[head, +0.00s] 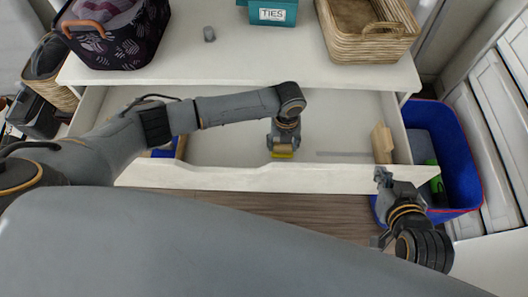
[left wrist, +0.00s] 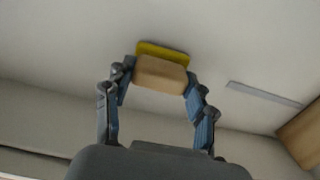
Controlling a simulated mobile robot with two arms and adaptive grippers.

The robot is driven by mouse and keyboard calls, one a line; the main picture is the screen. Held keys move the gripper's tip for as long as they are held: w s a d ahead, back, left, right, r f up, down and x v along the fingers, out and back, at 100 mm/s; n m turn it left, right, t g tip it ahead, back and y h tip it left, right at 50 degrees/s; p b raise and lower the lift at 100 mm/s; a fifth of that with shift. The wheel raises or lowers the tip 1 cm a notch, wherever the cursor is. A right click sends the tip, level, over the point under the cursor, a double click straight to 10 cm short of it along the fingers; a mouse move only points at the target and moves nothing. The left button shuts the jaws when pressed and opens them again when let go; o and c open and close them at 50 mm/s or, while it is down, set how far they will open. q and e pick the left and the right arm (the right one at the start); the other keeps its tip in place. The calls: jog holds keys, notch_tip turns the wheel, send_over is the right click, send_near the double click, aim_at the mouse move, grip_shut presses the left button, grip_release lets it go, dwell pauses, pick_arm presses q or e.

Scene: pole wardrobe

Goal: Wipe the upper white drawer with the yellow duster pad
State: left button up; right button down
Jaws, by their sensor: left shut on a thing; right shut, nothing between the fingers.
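The upper white drawer (head: 240,178) is pulled open below the white top. My left gripper (head: 284,146) reaches down into the drawer near its middle. It is shut on the duster's tan block (left wrist: 161,74), whose yellow pad (left wrist: 163,50) faces the drawer floor (left wrist: 60,50). The pad looks to be at or very near the floor; contact is hard to tell. My right gripper (head: 382,178) is shut and empty, outside the drawer front at the right.
A wooden block (head: 382,143) stands at the drawer's right end, with a thin grey strip (head: 343,154) beside it. A blue item (head: 163,153) lies at the left. A blue bin (head: 450,150) stands right of the drawer. A wicker basket (head: 345,47) and teal box (head: 272,14) sit on top.

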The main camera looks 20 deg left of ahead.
pick_arm(q)
jog(key=shift+s+a, duration=0.1)
jog(key=shift+a, duration=0.05)
jog(key=shift+s+a, duration=0.2)
jog(key=shift+a, duration=0.5)
jog(key=shift+s+a, duration=0.15)
jog(key=shift+a, duration=0.5)
jog(key=shift+s+a, duration=0.2)
jog(key=shift+a, duration=0.5)
jog(key=shift+s+a, duration=0.2)
jog(key=shift+a, duration=0.55)
jog(key=shift+s+a, duration=0.2)
jog(key=shift+a, duration=0.5)
jog(key=shift+s+a, duration=0.2)
jog(key=shift+a, duration=0.45)
jog(key=shift+s+a, duration=0.2)
jog(key=shift+a, duration=0.5)
jog(key=shift+s+a, duration=0.2)
jog(key=shift+a, duration=0.45)
